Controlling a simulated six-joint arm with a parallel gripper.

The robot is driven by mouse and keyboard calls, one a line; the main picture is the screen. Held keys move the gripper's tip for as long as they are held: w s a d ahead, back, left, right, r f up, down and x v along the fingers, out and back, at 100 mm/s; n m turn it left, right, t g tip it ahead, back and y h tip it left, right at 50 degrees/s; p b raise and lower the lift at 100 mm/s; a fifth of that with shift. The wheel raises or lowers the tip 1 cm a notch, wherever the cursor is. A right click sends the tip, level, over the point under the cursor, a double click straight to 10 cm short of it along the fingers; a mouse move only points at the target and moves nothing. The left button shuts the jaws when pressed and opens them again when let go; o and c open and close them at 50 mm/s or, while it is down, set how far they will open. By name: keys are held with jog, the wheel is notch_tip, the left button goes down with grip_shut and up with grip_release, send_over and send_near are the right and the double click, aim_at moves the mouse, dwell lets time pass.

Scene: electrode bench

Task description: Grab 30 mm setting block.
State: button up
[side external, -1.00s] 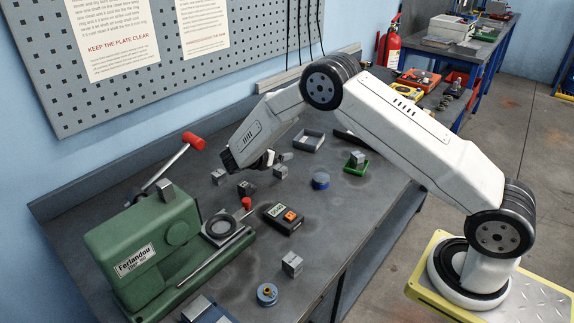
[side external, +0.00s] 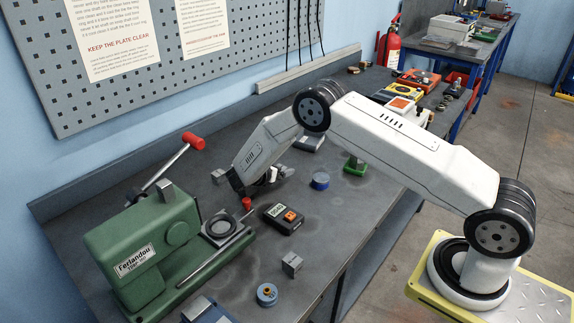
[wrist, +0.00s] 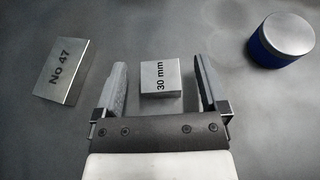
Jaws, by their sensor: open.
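The 30 mm setting block (wrist: 161,79), a small grey metal block marked "30 mm", lies on the dark bench top in the wrist view. My gripper (wrist: 161,65) is open, with one finger on each side of the block and a gap on both sides. Nothing is held. In the side external view my gripper (side external: 256,190) is low over the bench behind the red knob, and my wrist and fingers hide the block there. The height of the fingertips above the bench cannot be told exactly.
A block marked "No 47" (wrist: 66,72) lies left of my fingers, and a blue tin (wrist: 282,42) stands to the right. The green Ferlandou machine (side external: 150,240), a dark box with an orange button (side external: 284,218) and another grey block (side external: 291,264) stand nearer the camera.

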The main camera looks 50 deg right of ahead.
jog(key=shift+x, duration=0.95)
jog(key=shift+c, duration=0.2)
grip_shut()
